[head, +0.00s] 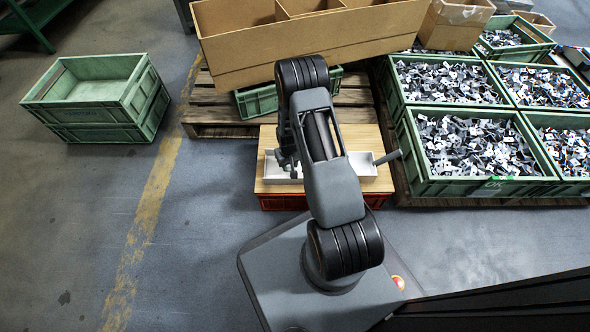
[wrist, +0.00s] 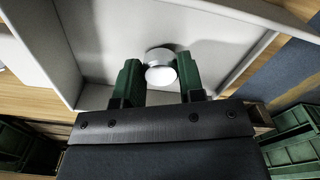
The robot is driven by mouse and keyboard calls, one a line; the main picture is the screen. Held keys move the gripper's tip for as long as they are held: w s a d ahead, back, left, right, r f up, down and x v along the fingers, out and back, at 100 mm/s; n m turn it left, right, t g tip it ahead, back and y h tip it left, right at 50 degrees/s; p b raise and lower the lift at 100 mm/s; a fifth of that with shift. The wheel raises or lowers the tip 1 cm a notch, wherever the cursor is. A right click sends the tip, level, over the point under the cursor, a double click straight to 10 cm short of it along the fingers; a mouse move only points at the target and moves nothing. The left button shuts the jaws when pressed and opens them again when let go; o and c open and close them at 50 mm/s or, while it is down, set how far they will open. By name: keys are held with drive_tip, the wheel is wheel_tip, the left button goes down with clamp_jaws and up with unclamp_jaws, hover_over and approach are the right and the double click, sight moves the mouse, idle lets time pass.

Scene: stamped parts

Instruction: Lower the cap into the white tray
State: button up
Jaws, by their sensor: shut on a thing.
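The white tray (head: 360,162) lies on a wooden board in the head view, partly hidden behind my arm. In the wrist view its wall (wrist: 40,50) and pale floor fill much of the picture. My gripper (wrist: 160,78) has two green fingers, shut on the cap (wrist: 160,58), a small round silver-white piece. The cap shows against the tray floor, inside the tray's outline; I cannot tell whether it touches the floor. In the head view my arm hides the cap and most of my gripper.
The wooden board (head: 320,188) rests on a red crate (head: 283,203). Green bins (head: 480,186) full of stamped parts stand at the right. A large cardboard box (head: 230,62) is behind. Stacked green crates (head: 100,115) stand at the left, with clear floor between.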

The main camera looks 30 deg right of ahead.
drive_tip(key=shift+f, duration=0.6)
idle(0.3)
drive_tip(key=o, duration=1)
drive_tip(key=shift+r, duration=0.1)
wheel_tip(320, 180, up, 14)
drive_tip(key=p, duration=0.6)
drive_tip(key=shift+s, duration=0.1)
